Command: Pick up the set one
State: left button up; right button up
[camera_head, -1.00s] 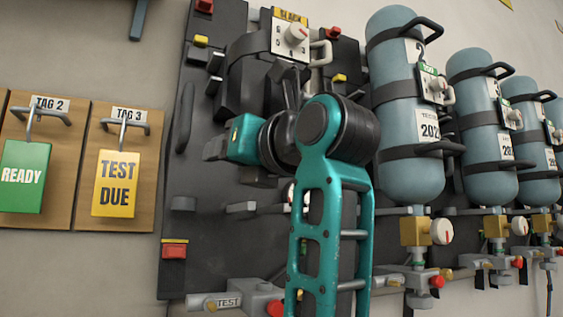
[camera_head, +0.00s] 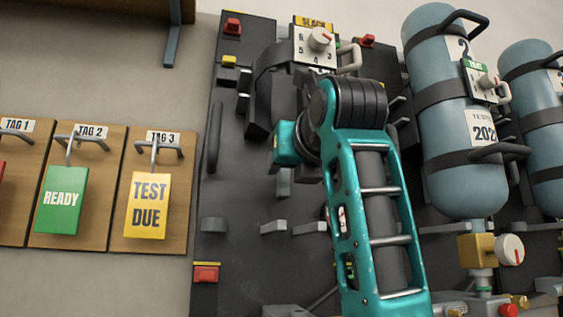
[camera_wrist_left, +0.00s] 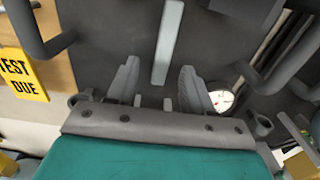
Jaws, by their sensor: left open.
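Several breathing sets with blue-grey cylinders hang on the right in the head view; the nearest set (camera_head: 455,165) has black straps and a plate reading 202 with its end cut off.
Wooden tag boards hang left of the panel: a green READY tag (camera_head: 61,201) and a yellow TEST DUE tag (camera_head: 147,206). Grey handles stick out around the gripper, and a round gauge (camera_wrist_left: 221,101) sits to its right.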

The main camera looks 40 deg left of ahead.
aim_at(285, 173)
pick_arm(q)
jog(key=x, duration=0.4)
jog(key=shift+w+a+f, duration=0.2)
jog(key=shift+w+f, duration=0.05)
jog(key=shift+w, duration=0.1)
grip_shut()
dwell(1.0)
jog(key=shift+s+r, duration=0.1)
jog(key=shift+r, duration=0.1)
